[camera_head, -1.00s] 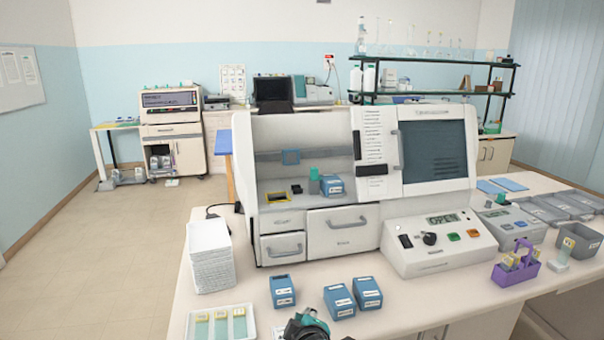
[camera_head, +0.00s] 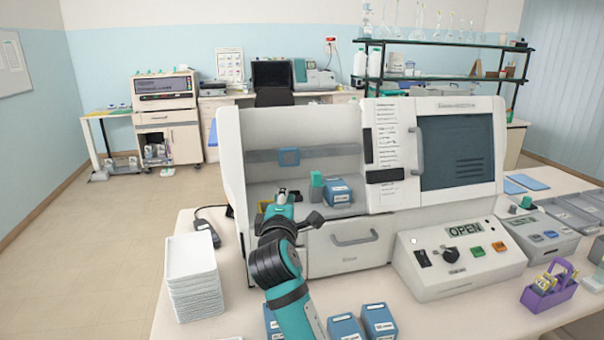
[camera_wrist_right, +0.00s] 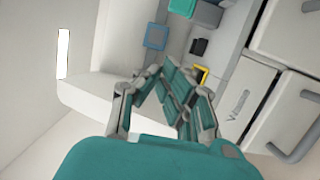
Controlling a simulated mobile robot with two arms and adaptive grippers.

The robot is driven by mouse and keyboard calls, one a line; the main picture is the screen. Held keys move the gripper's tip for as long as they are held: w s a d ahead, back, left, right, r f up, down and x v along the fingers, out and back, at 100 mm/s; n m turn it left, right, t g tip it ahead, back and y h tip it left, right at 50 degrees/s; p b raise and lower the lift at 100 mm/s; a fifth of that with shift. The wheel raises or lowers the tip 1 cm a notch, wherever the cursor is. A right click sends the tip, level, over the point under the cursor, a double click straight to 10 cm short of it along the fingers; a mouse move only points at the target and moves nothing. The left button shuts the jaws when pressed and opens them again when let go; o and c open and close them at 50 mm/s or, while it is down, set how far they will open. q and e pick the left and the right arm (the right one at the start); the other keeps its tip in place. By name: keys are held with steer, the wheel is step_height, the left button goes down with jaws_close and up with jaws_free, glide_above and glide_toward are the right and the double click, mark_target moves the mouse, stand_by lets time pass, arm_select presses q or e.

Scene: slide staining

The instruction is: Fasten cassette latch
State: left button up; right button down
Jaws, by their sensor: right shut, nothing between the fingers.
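A white machine (camera_head: 235,165) has an open bay on its left side. In the bay, a small yellow-framed dark piece (camera_head: 264,206) sits near the front left, partly hidden by my right gripper (camera_head: 282,203). It also shows in the right wrist view (camera_wrist_right: 203,72), just beyond the fingers. A small black block (camera_wrist_right: 198,46) lies behind it. I cannot tell which piece is the cassette latch. My right gripper (camera_wrist_right: 178,90) is shut and empty at the front of the bay. My left gripper is not in view.
A teal block (camera_head: 317,181) and a blue labelled box (camera_head: 338,193) stand farther right in the bay. A blue square frame (camera_head: 289,157) is on its back wall. White stacked trays (camera_head: 192,280) stand left; the control panel (camera_head: 458,255) reads OPEN.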

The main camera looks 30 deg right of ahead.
mark_target(318, 179)
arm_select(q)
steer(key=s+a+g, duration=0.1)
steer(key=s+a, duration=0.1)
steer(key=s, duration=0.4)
arm_select(e)
steer(key=p+x, duration=0.1)
steer(key=x, duration=0.2)
steer(key=p+x, duration=0.1)
steer(key=x, duration=0.1)
steer(key=p+x, duration=0.1)
steer(key=x, duration=0.2)
steer(key=shift+w+d+r, duration=0.1)
steer(key=shift+w+r, duration=0.15)
steer(key=shift+r, duration=0.1)
steer(key=d+p, duration=0.2)
steer(key=d, duration=0.1)
steer(key=shift+d, duration=0.1)
steer(key=shift+s+d+f, duration=0.1)
steer(key=shift+s+d, duration=0.2)
steer(key=shift+d, duration=0.2)
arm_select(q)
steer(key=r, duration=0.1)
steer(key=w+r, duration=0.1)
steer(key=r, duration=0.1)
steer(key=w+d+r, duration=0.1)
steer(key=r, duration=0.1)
arm_select(e)
steer(key=shift+w, duration=0.1)
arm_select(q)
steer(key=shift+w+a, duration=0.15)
